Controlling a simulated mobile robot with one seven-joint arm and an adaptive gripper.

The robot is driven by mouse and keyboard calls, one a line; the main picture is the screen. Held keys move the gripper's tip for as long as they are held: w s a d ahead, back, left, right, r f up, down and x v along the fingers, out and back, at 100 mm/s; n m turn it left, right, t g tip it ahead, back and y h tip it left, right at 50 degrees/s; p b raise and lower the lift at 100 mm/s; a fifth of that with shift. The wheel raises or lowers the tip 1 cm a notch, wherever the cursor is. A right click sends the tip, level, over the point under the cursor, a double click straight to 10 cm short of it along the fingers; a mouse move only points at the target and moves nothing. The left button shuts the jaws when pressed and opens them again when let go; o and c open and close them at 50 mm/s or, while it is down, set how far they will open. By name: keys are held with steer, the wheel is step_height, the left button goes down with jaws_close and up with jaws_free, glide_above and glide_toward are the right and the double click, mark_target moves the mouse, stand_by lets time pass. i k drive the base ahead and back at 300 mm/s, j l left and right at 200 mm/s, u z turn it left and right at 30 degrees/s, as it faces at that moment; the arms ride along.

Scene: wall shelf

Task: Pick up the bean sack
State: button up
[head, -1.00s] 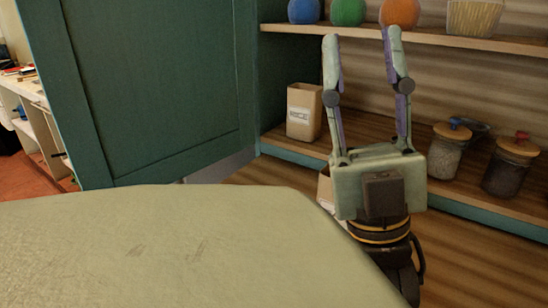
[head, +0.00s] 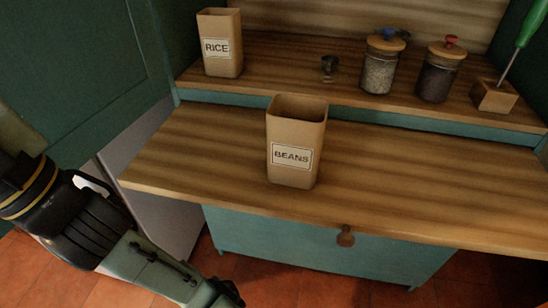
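The bean sack (head: 292,138) is a tan, open-topped paper bag with a white label reading BEANS. It stands upright on the wooden counter (head: 400,190), near the front edge and left of the middle. Nothing touches it. Part of my arm shows at the lower left of the head view, left of the counter and apart from the sack. My gripper's fingers are not in view.
A similar RICE bag (head: 220,42) stands on the raised shelf behind, at left. Two lidded jars (head: 383,62) and a small wooden block (head: 494,96) holding a green-handled tool stand there too. The counter right of the sack is clear. A knobbed drawer (head: 330,245) is below.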

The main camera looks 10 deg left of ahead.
mark_target(296, 125)
steer(key=i+l+u, duration=0.25)
steer(key=l+u, duration=0.15)
steer(key=k+l, duration=0.2)
steer(key=l, duration=0.2)
steer(key=k+l+u, duration=0.1)
steer(key=k+l, duration=0.15)
steer(key=l, duration=0.2)
steer(key=k+l, duration=0.2)
steer(key=l, duration=0.2)
steer(key=u, duration=0.05)
